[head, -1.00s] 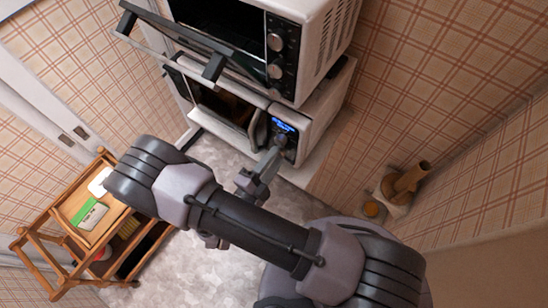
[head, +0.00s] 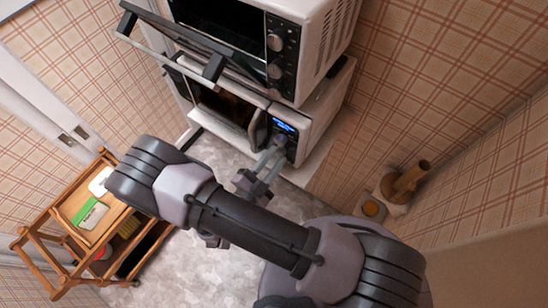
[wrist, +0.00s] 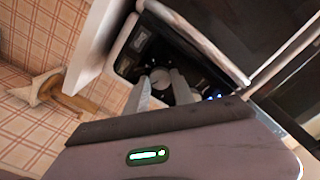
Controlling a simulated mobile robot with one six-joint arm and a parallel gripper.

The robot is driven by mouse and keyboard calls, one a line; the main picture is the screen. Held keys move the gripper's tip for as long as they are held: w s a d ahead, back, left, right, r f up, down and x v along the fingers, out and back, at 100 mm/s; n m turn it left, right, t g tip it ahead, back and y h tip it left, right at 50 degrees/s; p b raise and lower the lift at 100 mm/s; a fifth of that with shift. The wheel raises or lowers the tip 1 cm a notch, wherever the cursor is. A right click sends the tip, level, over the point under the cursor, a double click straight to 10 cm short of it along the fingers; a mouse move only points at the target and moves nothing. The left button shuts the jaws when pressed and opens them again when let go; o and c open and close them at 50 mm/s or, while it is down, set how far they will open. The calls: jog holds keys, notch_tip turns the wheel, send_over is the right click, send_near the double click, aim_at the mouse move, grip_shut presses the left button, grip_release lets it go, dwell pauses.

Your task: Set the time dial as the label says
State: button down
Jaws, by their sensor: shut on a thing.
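The microwave (head: 312,138) is the lower of two stacked appliances, with a lit blue display (head: 284,127) on its dark panel. The round grey time dial (wrist: 160,76) sits on that panel between my fingers in the wrist view. My gripper (head: 278,150) reaches the panel just below the display and is shut on the dial; its two fingers (wrist: 164,90) lie on either side of it. The dial's pointer and markings are too small to read. A green-and-white packet (head: 90,214) lies on the wooden trolley; its print is unreadable, and whether it bears the label I cannot tell.
An upper oven (head: 305,45) stands on the microwave, its door (head: 170,40) hanging open above and left of my gripper. The wooden trolley (head: 58,225) stands at left. A brown object (head: 405,183) is near the right wall. Grey floor between is clear.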

jog(key=c, duration=1.1)
grip_release()
jog(key=b+v, duration=0.1)
jog(key=v, duration=1.6)
jog(key=shift+s+a, duration=0.15)
jog(key=shift+s, duration=0.05)
jog(key=shift+w, duration=0.1)
